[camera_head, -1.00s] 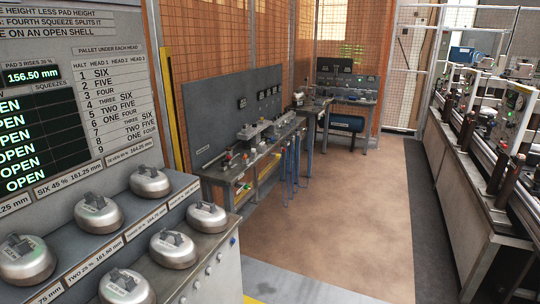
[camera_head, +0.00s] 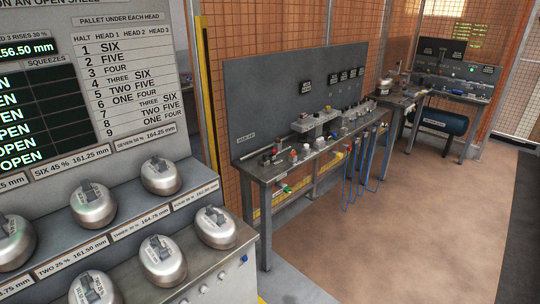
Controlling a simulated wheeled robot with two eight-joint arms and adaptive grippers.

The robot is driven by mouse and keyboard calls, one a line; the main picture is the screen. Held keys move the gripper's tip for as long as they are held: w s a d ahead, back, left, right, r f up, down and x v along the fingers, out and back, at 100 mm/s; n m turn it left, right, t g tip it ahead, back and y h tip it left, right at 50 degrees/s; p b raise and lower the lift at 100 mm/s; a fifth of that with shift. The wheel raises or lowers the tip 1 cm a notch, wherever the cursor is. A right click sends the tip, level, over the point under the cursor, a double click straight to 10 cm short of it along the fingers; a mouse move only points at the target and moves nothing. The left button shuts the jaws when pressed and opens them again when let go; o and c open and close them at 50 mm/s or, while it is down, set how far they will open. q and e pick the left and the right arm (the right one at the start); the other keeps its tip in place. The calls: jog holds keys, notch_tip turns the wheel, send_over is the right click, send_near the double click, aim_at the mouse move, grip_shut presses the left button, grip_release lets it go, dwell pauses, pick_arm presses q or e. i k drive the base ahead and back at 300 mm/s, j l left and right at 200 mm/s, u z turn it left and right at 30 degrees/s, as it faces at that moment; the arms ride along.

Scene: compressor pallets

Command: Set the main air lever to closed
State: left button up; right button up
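Neither of my grippers shows in the head view. I cannot pick out the main air lever for certain. A grey workbench (camera_head: 268,176) with a tall grey back panel (camera_head: 270,90) stands in the middle of the view and carries small fittings. Small red-tipped parts (camera_head: 293,153) sit near its left end, and a green part (camera_head: 286,188) hangs below its front edge. These are too small to tell whether any is the lever or how it is set.
Blue hoses (camera_head: 366,165) hang from the bench's right part. A further bench with a blue tank (camera_head: 444,121) stands at back right. Silver domed shells (camera_head: 160,176) fill a stepped stand at front left, below a lettered board (camera_head: 130,70). The brown floor (camera_head: 410,210) is clear.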

aim_at(273, 152)
jog(key=i+l+z, duration=0.65)
jog(key=z, duration=0.15)
jog(key=i+l+z, duration=0.1)
jog(key=i+z, duration=0.3)
jog(key=i, duration=0.15)
jog(key=i+u, duration=0.7)
jog(key=u, duration=0.25)
